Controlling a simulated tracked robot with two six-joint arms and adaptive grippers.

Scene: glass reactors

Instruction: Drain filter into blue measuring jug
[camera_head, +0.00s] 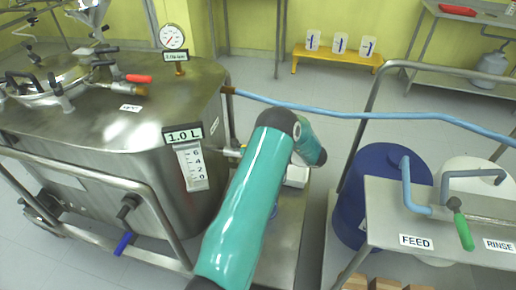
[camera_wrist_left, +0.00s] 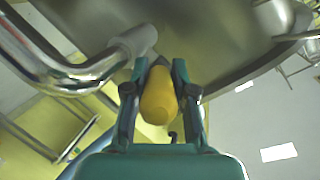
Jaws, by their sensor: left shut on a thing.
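In the left wrist view my left gripper (camera_wrist_left: 158,80) is shut on a yellow handle (camera_wrist_left: 158,98) under a curved steel vessel (camera_wrist_left: 215,45). A steel pipe end (camera_wrist_left: 135,40) lies just left of the fingers. In the head view a large steel vessel (camera_head: 95,130) stands at left, with a "1.0 L" sign (camera_head: 183,135) and a level scale (camera_head: 192,167). My teal arm (camera_head: 245,205) covers the area right of it and hides my left gripper and the handle. A bit of blue (camera_head: 272,212) shows behind the arm; I cannot tell whether it is the measuring jug. My right gripper is not seen.
A blue hose (camera_head: 350,113) crosses from the vessel to the right. A blue drum (camera_head: 385,185) and a shelf with "FEED" (camera_head: 416,241) and "RINSE" (camera_head: 498,245) labels stand at right. A steel rail (camera_head: 90,175) runs along the vessel. A yellow bench (camera_head: 335,58) is at the back.

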